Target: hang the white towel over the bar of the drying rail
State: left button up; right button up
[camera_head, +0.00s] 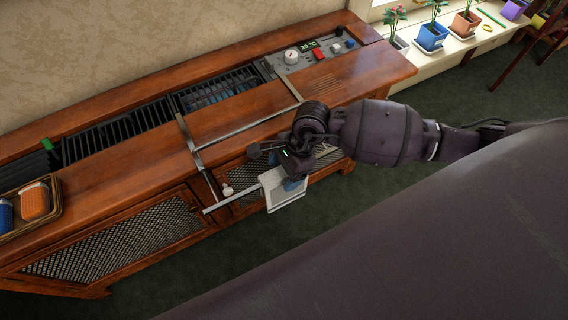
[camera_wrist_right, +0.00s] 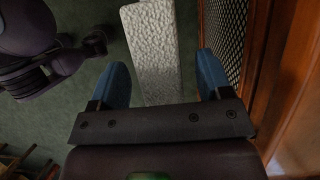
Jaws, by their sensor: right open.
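The white towel (camera_head: 284,197) hangs at the front of the wooden cabinet, at the right part of the thin metal bar of the drying rail (camera_head: 232,199). It looks draped over the bar, but my gripper partly covers its top. My right gripper (camera_head: 288,184) is just above and at the towel. In the right wrist view the textured towel (camera_wrist_right: 152,45) lies between the two blue fingers (camera_wrist_right: 163,82), which stand wide apart with gaps on both sides. My left gripper shows in neither view.
The wooden cabinet (camera_head: 110,172) has mesh doors, open grilles on top and a control panel (camera_head: 312,52). A tray with orange and blue items (camera_head: 36,200) sits at its left end. Potted plants (camera_head: 431,38) line the windowsill. Green carpet (camera_head: 460,90) is clear in front.

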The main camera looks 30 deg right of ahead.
jog(key=p+v, duration=0.2)
jog(key=v, duration=0.7)
jog(key=shift+d+r, duration=0.15)
jog(key=shift+r, duration=0.2)
jog(key=shift+d+r, duration=0.2)
jog(key=shift+r, duration=0.3)
